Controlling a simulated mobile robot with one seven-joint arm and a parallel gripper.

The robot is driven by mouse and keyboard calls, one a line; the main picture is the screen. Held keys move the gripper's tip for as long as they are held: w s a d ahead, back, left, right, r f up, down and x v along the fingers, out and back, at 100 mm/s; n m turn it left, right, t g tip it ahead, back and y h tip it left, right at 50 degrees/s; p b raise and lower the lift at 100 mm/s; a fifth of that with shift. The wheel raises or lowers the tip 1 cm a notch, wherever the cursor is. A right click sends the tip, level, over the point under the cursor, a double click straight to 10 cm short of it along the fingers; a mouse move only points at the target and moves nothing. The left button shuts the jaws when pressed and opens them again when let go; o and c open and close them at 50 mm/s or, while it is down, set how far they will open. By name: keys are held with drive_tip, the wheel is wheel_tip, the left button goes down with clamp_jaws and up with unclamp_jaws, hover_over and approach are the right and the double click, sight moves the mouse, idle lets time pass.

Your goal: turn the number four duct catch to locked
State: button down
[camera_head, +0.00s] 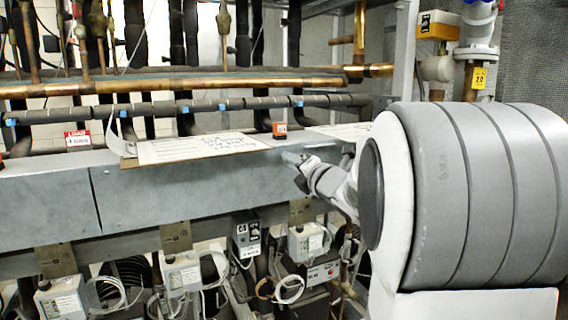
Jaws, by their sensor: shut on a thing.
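The long grey metal duct (190,192) runs across the view from the left edge to behind my arm. My gripper (300,170) is at the duct's front face, right of the middle, close below its top edge. Its fingers are shut on a small part at the duct face, which seems to be the duct catch. The fingers hide most of this part, so I cannot tell which way it is turned, and no number four shows on it.
Copper pipes (180,86) run behind. Small control boxes (182,272) and loose cables hang below. My arm covers the right side.

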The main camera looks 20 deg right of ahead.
drive_tip(key=shift+m+p, duration=1.75)
drive_tip(key=shift+m, duration=6.85)
drive_tip(key=c, duration=0.7)
unclamp_jaws()
